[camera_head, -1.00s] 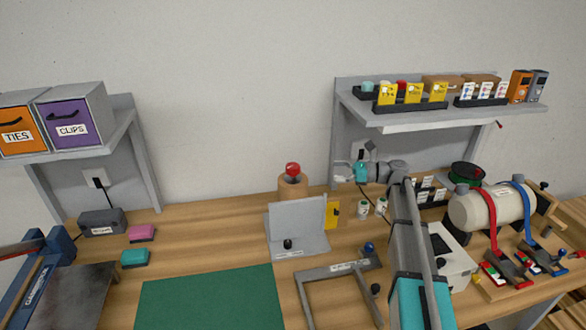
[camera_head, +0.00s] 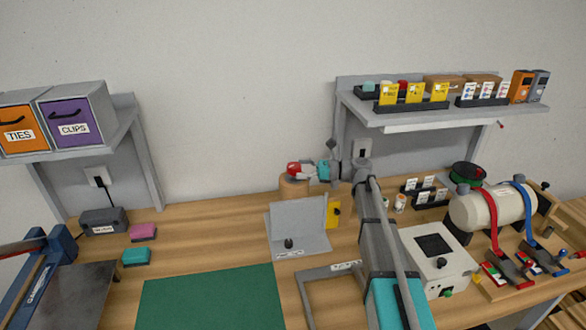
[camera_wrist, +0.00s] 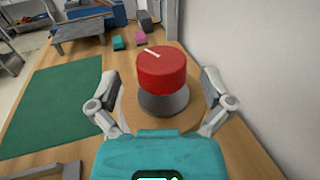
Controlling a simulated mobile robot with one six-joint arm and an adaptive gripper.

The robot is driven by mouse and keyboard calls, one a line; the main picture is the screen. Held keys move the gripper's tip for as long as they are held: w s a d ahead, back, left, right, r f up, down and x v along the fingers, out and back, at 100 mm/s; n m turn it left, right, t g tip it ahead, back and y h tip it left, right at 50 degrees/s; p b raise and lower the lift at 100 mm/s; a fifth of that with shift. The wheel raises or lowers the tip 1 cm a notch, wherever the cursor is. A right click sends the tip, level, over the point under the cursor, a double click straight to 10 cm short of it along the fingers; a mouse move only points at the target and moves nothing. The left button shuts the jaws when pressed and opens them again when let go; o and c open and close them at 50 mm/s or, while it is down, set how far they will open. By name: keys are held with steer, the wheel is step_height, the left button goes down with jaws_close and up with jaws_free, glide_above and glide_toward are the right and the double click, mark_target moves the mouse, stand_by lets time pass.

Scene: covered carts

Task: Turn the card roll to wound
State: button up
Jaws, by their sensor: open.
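A tan cylinder, which looks like the card roll (camera_head: 293,188), stands upright at the back of the bench against the wall. It has a grey collar and a red knob (camera_wrist: 160,68) on top. A short white mark shows on the knob's top, towards its left side in the wrist view. My gripper (camera_wrist: 159,78) is open, with one finger on each side of the knob and a visible gap at both sides. In the head view my gripper (camera_head: 310,170) reaches the knob from the right and partly covers it. No label for wound is readable.
A grey angled stand (camera_head: 298,225) with a yellow card (camera_head: 333,214) is just in front of the roll. The wall is close behind. A green mat (camera_head: 210,298) lies clear at front left. A white box (camera_head: 438,262) and a strapped cream tank (camera_head: 490,210) stand right.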

steer(key=shift+a, duration=1)
steer(key=c, duration=1.1)
steer(key=shift+a, duration=0.3)
steer(key=shift+c, duration=0.2)
steer(key=shift+d, duration=0.25)
steer(key=shift+s+f, duration=0.1)
